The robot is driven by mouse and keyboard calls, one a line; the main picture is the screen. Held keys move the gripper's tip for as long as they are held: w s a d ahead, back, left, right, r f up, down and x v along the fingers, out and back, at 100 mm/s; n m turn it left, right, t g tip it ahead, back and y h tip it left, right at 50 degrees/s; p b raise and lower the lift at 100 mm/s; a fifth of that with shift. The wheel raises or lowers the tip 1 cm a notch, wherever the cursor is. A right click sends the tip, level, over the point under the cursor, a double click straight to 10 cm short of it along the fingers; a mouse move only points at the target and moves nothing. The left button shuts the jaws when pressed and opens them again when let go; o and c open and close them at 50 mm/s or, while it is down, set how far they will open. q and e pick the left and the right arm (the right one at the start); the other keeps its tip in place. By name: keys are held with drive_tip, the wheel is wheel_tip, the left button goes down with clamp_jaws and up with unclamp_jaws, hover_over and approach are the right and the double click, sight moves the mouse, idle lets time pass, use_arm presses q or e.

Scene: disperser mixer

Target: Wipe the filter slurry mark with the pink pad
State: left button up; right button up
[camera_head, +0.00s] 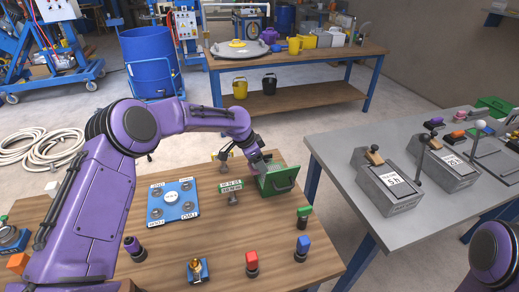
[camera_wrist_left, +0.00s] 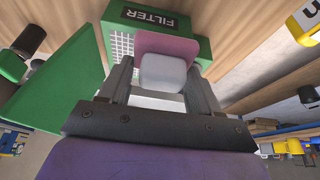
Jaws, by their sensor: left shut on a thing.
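My left gripper (camera_head: 258,160) is over the wooden workbench (camera_head: 185,255), at the green filter box (camera_head: 278,182). In the left wrist view the gripper (camera_wrist_left: 160,85) is shut on the pale grip block of the pink pad (camera_wrist_left: 168,45). The pad is in front of the filter box (camera_wrist_left: 195,45), which bears a FILTER label and a white grid. I cannot tell whether the pad touches it. A green panel (camera_wrist_left: 55,80) stands out beside the box. I make out no slurry mark; the pad and gripper cover part of the grid. My right gripper is out of view.
A blue plate (camera_head: 171,203) with several round fittings lies left of the filter box. Red (camera_head: 252,262), blue and green knobs stand nearer the front. A grey table (camera_head: 345,165) with boxes is at right.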

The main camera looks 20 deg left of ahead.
use_arm(q)
drive_tip(key=shift+r+p, duration=2.35)
drive_tip(key=shift+r, duration=0.5)
